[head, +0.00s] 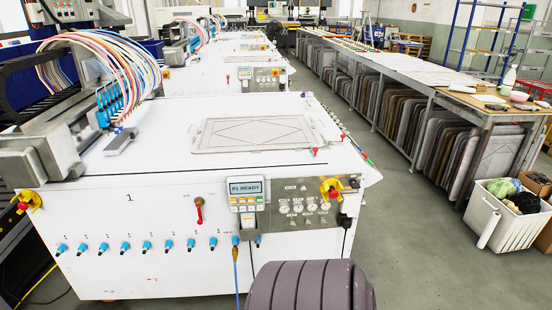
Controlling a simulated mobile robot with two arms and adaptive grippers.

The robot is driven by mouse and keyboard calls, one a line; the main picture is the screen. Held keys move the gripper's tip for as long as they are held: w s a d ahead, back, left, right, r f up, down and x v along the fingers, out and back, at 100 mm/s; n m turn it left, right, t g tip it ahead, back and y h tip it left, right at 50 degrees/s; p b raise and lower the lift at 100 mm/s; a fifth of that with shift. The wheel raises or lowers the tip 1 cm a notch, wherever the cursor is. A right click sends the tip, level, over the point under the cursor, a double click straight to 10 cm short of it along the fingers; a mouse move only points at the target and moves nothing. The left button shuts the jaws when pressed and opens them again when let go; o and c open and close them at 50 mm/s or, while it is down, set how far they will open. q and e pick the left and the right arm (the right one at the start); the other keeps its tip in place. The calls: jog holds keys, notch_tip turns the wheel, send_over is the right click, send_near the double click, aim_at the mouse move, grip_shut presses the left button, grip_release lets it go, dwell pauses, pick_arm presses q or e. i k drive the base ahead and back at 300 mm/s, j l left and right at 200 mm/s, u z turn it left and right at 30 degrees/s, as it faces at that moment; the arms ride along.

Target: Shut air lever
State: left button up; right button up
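A small red lever (199,211) is on the white front panel (160,215) of the machine marked 1, left of the control panel. It looks roughly upright, with its long part hanging down; it is too small to tell its exact setting. A display (246,188) to its right reads "P1 READY". Several round gauges (298,208) sit farther right, beside a red knob on a yellow plate (331,190). Neither of my grippers is in view, and nothing touches the lever.
A flat frame (255,133) lies on the machine's white top. A row of blue fittings (125,247) runs below the lever, with a blue hose (236,270) hanging down. A long table (410,70) and a white bin (510,222) stand right. Grey floor (410,240) between is open.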

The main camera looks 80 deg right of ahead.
aim_at(200, 222)
jog(key=z, duration=1.85)
